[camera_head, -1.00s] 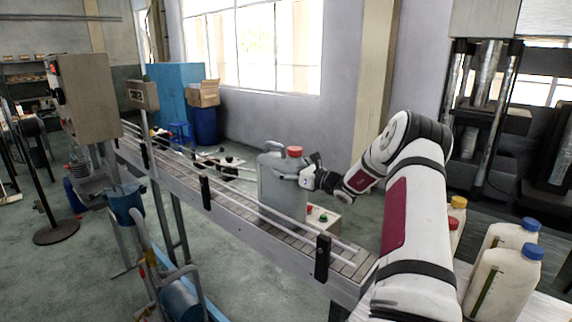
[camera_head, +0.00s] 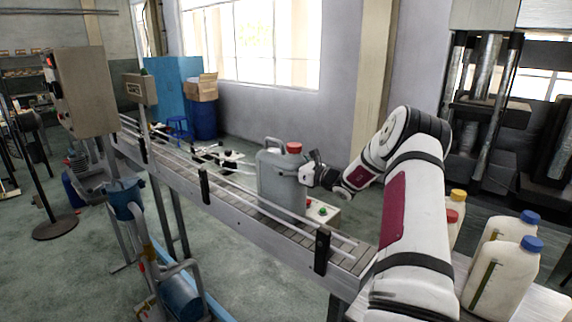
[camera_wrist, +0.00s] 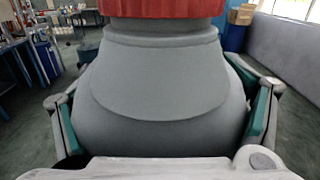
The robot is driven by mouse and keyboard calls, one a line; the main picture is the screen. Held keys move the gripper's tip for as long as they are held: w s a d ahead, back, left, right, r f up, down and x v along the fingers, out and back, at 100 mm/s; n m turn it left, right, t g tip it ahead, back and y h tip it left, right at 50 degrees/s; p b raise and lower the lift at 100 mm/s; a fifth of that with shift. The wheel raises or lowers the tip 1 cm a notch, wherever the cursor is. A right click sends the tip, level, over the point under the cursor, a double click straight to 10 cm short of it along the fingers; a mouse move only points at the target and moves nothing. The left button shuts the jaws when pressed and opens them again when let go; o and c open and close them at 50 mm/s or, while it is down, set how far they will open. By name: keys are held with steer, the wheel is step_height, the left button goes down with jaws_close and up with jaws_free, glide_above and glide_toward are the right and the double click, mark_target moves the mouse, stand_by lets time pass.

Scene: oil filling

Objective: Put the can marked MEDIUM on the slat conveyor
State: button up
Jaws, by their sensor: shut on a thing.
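A grey can (camera_head: 281,183) with a red cap stands upright at the slat conveyor (camera_head: 340,258) in the head view. Its base lies behind the near guide rail, so I cannot tell whether it touches the slats. No MEDIUM marking is readable. My gripper (camera_head: 308,174) is at the can's right side, shut on it. In the wrist view the grey can (camera_wrist: 155,90) fills the middle, with a green-padded finger of my gripper (camera_wrist: 165,125) against each side.
Guide rails and black posts (camera_head: 322,250) line the conveyor. A small box with red and green buttons (camera_head: 320,211) sits behind it. White jugs with blue caps (camera_head: 503,275) stand at the right. The conveyor to the left of the can is clear.

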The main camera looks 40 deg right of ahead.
steer(key=shift+f, duration=0.15)
steer(key=o, duration=1.6)
steer(key=shift+c, duration=0.2)
steer(key=s+d, duration=0.1)
steer(key=s, duration=1.1)
steer(key=shift+d, duration=0.3)
